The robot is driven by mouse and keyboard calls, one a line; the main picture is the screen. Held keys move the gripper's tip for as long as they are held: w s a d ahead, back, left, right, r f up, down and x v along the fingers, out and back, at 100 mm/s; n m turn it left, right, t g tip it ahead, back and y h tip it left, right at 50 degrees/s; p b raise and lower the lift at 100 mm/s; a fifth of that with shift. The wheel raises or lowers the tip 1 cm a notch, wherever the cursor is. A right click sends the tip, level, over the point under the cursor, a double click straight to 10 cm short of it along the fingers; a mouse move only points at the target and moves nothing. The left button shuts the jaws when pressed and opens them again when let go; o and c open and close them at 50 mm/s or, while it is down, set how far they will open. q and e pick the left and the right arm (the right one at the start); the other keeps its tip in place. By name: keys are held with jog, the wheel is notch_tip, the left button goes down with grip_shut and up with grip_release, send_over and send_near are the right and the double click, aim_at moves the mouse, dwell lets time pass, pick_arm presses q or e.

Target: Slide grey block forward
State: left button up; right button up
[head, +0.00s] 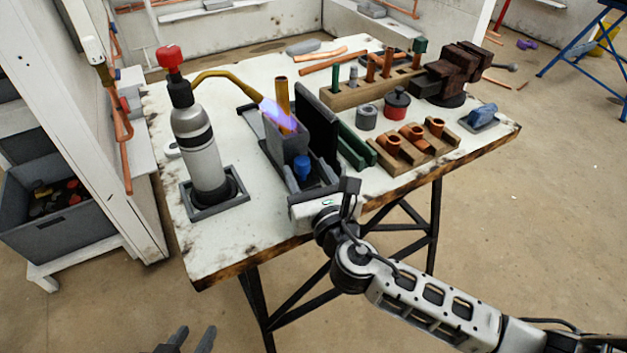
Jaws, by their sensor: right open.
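The grey block (287,141) stands in a dark tray-like guide near the middle of the workbench. A copper pipe (282,96) rises upright from it, and a purple-blue torch flame (276,112) plays across its top. A blue knob (303,167) sits at the near side of the block. My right gripper (322,187) is at the bench's front edge, just nearer than the knob, and is open. One dark finger stands up at its right; contact with the block cannot be told. My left gripper (191,340) is low at the bottom edge, off the bench, open and empty.
A torch bottle (201,150) with a red cap stands in a square tray left of the block. A tall dark plate (317,122) stands right of the block. Wooden holders with copper fittings (414,144) and a vice (455,72) are further right. The bench's front left is clear.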

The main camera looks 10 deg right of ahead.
jog(key=s+d+b, duration=0.1)
jog(key=s+d, duration=0.1)
jog(key=s, duration=1.3)
jog(key=shift+s, duration=0.4)
jog(key=d+f+m+g+h, duration=0.55)
jog(key=d+m, duration=0.25)
jog(key=m, duration=0.8)
jog(key=s+f+m+g+y, duration=0.5)
jog(key=s+m+g, duration=0.45)
jog(key=m, duration=0.95)
jog(key=w+a+f+t+y+p, duration=0.1)
jog(key=w+a+f+t+y, duration=0.1)
jog(key=w+a+t, duration=0.4)
jog(key=shift+w+a+f+t, duration=0.15)
jog(key=shift+f+t, duration=0.3)
jog(key=shift+t, duration=0.55)
